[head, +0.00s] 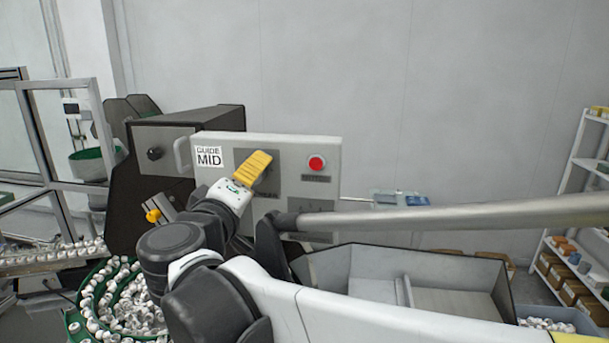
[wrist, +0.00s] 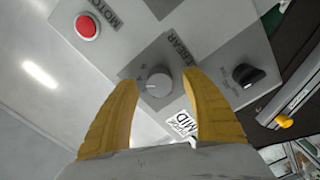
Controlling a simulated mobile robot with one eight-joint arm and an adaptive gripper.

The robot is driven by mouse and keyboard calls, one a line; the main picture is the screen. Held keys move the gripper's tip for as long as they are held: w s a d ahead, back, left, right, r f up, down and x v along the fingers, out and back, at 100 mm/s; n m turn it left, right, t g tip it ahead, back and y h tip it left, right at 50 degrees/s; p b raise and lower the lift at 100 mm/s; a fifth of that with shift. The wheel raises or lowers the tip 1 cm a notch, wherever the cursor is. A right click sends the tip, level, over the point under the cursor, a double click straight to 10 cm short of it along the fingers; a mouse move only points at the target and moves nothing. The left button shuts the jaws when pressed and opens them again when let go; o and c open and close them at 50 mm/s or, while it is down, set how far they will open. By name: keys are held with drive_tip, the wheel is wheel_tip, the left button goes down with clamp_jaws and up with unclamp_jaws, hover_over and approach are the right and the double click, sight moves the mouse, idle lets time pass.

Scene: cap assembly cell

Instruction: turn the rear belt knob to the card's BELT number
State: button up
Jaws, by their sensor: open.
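A round light-grey knob (wrist: 158,86) sits on a dark grey square plate of the control panel (wrist: 125,55). The label beside it seems to end in "REAR"; a finger is near its end. My gripper (wrist: 159,77) is open, its yellow fingers on either side of the knob in the wrist view; I cannot tell whether they touch it. In the head view my gripper (head: 260,165) covers the knob in front of the white panel (head: 225,145). The card (head: 208,156) reads "GUIDE MID", also in the wrist view (wrist: 181,123); no BELT number is legible. The knob's setting is too small to read.
A red button (head: 317,163) is at the panel's right; a black knob (head: 155,153) is on the dark box at left. A grey handle (head: 181,157) sticks out at the panel's left edge. A green bowl of caps (head: 90,300) stands below left, a grey bin (head: 330,265) below right.

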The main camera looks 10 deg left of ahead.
drive_tip(key=s, duration=1.1)
drive_tip(key=shift+s+a, duration=0.25)
drive_tip(key=shift+a, duration=0.15)
